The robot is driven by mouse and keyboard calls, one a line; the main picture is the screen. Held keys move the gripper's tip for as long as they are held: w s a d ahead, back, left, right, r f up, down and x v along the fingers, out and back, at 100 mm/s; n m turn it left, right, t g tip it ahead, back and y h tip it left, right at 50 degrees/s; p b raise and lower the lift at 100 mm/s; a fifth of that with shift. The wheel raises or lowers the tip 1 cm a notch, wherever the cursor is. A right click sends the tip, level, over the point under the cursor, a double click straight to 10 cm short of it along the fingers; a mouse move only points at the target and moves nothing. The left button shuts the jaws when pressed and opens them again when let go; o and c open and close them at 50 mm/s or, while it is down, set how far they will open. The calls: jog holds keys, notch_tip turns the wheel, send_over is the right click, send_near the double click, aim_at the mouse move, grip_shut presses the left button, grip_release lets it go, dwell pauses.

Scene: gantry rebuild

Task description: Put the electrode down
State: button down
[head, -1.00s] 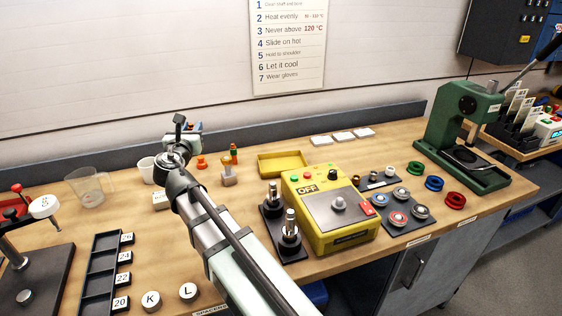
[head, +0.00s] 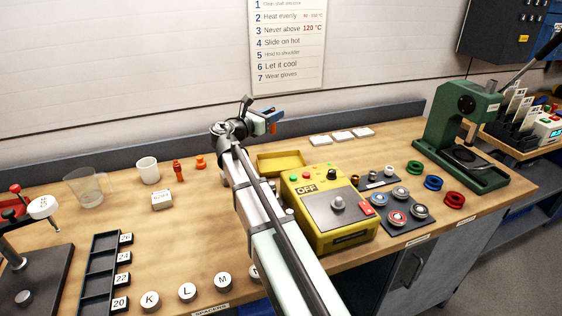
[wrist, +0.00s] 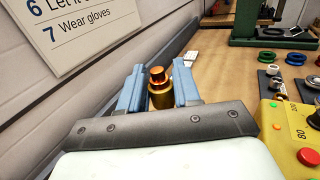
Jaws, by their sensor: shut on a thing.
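My gripper (head: 274,119) is over the back of the bench, above and behind the yellow tray (head: 282,158). In the wrist view its two blue fingers (wrist: 158,85) are shut on the electrode (wrist: 160,96), a brass-coloured cylinder with a narrower copper top. The electrode stands upright between the fingers in that view. Its lower end is hidden by the gripper's dark front plate. In the head view only a small orange bit shows at the fingers.
A yellow control box (head: 328,222) stands right of my arm, with a dark pad of round parts (head: 398,212) beside it. A green press (head: 462,140) is farther right. A white cup (head: 148,170) and orange-red pieces (head: 178,172) stand left. Bench around the white block (head: 161,200) is mostly clear.

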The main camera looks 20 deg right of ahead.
send_over(273, 168)
jog(key=shift+f, duration=7)
jog(key=shift+f, duration=0.1)
jog(key=c, duration=0.8)
grip_release()
jog(key=shift+a, duration=0.1)
jog(key=shift+v, duration=1.2)
jog(key=shift+s+a+r, duration=0.1)
jog(key=shift+a+r, duration=0.05)
jog(key=shift+r, duration=3.45)
jog(key=shift+o, duration=0.3)
